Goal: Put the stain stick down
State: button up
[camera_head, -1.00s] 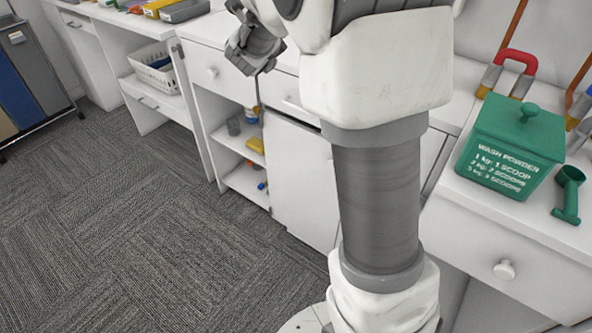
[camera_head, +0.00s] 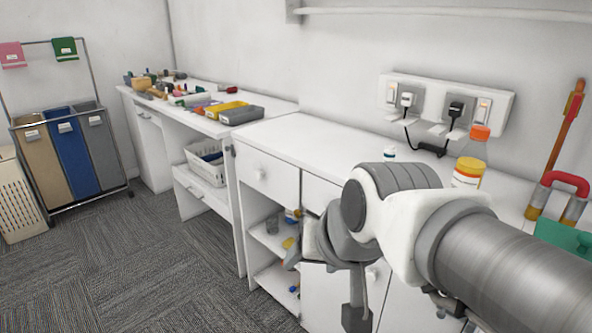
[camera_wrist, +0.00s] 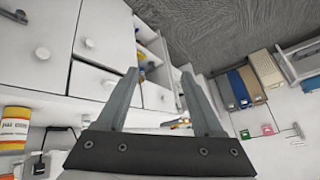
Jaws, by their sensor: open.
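My gripper shows in the wrist view (camera_wrist: 160,78) with its two grey fingers spread apart. Nothing is held between them; the shelves and far counter show beyond. In the head view my wrist is bent down in front of the white cabinet (camera_head: 262,178), and the gripper's lower parts hang before its open shelves. I cannot make out a stain stick for certain in either view. Several small items lie on the far counter (camera_head: 215,128), too small to tell apart.
The near countertop (camera_head: 320,140) has a wide clear stretch. Grey and yellow trays sit on the far counter. Laundry bins (camera_head: 62,160) stand at left.

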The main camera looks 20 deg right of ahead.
jog(key=s+n, duration=0.1)
jog(key=s+d+f+n+g, duration=0.1)
jog(key=s, duration=0.1)
jog(key=s+f, duration=0.1)
jog(key=s, duration=0.1)
jog(key=shift+s+d+n+h, duration=0.15)
jog(key=shift+d+n+h, duration=0.1)
jog(key=shift+n+h, duration=0.15)
notch_tip(320, 180, up, 16)
jog(key=p, duration=1.6)
